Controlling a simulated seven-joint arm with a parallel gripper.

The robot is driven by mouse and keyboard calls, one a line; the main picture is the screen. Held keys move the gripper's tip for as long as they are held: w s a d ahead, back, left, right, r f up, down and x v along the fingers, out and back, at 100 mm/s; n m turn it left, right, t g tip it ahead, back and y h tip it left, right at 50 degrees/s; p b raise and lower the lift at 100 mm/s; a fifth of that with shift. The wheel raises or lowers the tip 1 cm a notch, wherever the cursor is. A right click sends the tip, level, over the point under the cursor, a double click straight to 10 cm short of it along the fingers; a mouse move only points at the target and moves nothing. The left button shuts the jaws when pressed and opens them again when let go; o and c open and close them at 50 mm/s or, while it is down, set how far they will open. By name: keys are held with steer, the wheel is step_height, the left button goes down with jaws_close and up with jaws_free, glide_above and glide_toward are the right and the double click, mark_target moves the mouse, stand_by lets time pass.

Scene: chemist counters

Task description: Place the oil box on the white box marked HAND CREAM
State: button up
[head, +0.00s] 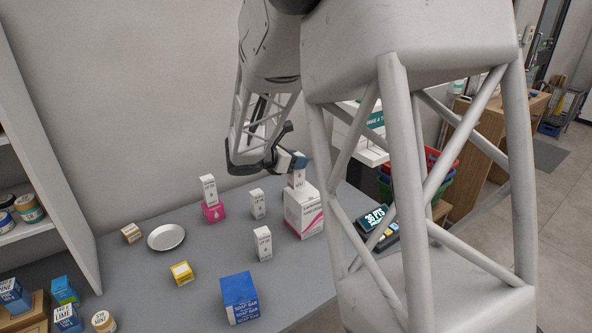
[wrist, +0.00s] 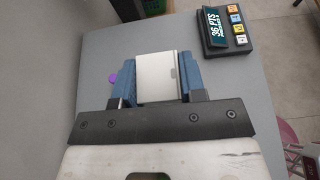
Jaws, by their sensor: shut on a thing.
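My gripper (head: 293,161) is shut on a small white box (head: 297,177), which I take as the oil box. In the wrist view the held box (wrist: 168,78) sits between the blue fingers (wrist: 165,82). The larger white box with a pink stripe (head: 304,212), which I take as the HAND CREAM box, is directly under it in the head view. Its print is too small to read surely. The held box looks upright, with its lower end at the larger box's top; I cannot tell if they touch.
Similar small white boxes stand on the counter (head: 257,203) (head: 262,243) and on a pink box (head: 208,189). A round dish (head: 166,237), a yellow box (head: 181,273) and a blue soap box (head: 240,298) lie left and front. A card terminal (head: 374,219) stands at right.

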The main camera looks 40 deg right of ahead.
steer(key=shift+f, duration=1.7)
steer(key=shift+f, duration=0.15)
steer(key=o, duration=0.9)
steer(key=shift+a+r, duration=0.1)
steer(key=shift+r, duration=0.1)
steer(key=v, duration=1.1)
steer(key=shift+a, duration=0.4)
steer(key=shift+r, duration=0.1)
steer(key=shift+s, duration=0.1)
